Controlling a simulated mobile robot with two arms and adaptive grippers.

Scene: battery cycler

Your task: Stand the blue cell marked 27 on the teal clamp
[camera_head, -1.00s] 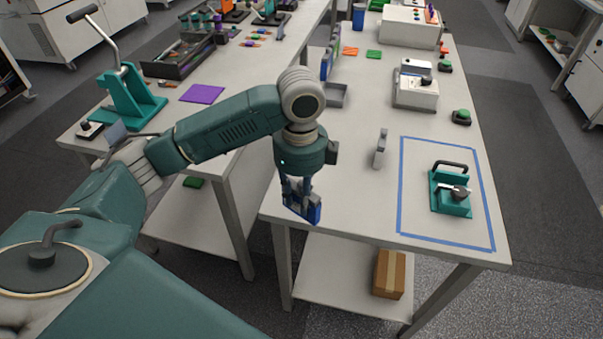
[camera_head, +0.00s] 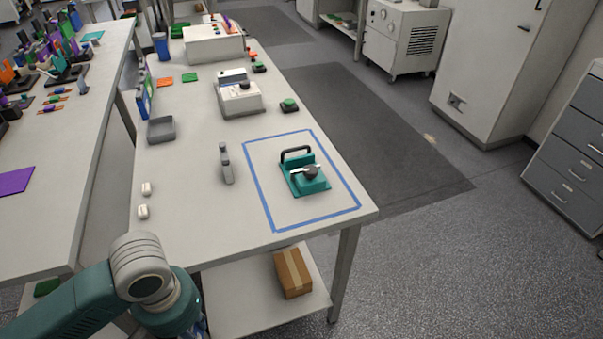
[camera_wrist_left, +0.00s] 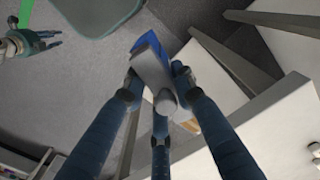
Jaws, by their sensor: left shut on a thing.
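The teal clamp (camera_head: 303,184) sits on the white table inside a blue tape outline, with a black arched handle and a dark knob. My left gripper (camera_wrist_left: 160,95) is shut on a blue cell (camera_wrist_left: 148,42) with a grey part facing the wrist camera. No number is readable on it. In the head view the left gripper is at the bottom edge, low in front of the table's near left corner, away from the clamp; its fingers and the cell are mostly cut off. What looks like my right gripper (camera_wrist_left: 48,40) is small at the wrist view's upper left; its jaw state is unclear.
Two small white items (camera_head: 144,211) lie near the table's left edge. A grey tray (camera_head: 161,130) and a white device (camera_head: 239,97) stand farther back. A cardboard box (camera_head: 293,273) is on the lower shelf.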

